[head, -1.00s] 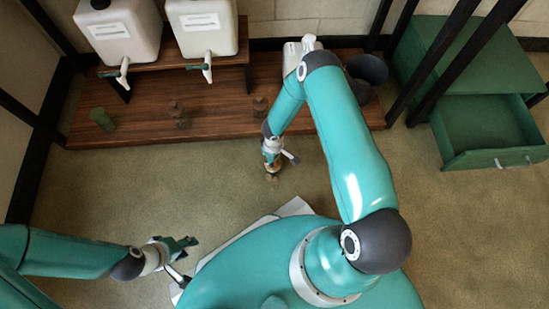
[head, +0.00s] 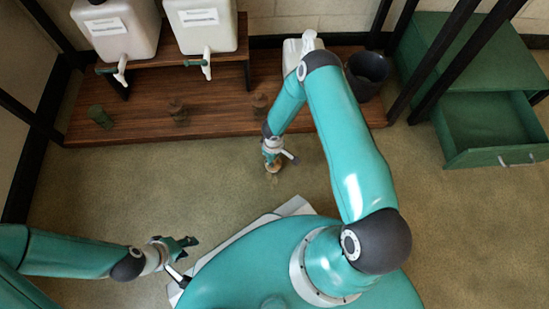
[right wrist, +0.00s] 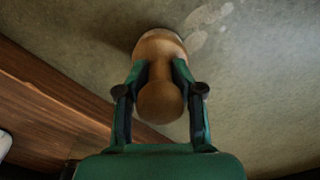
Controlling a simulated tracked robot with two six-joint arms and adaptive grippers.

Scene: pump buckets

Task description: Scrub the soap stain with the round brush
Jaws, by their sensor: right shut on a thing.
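My right gripper (head: 272,158) is low over the floor in the head view, in front of the wooden platform. In the right wrist view its two green fingers (right wrist: 160,82) are shut on the wooden knob of the round brush (right wrist: 160,103). The brush's far end is at or close to the floor; I cannot tell whether it touches. The soap stain (right wrist: 202,25) shows as pale patches on the floor just beyond the brush, up and to its right. My left gripper (head: 190,247) is open and empty at lower left, away from the brush.
The wooden platform (head: 215,118) carries several small cylinders, a dark bucket (head: 366,78) and a white bottle (head: 300,48). Two white tanks with taps (head: 118,28) stand on a raised shelf. A green cabinet's open drawer (head: 490,125) juts out at right. The floor left of my right gripper is clear.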

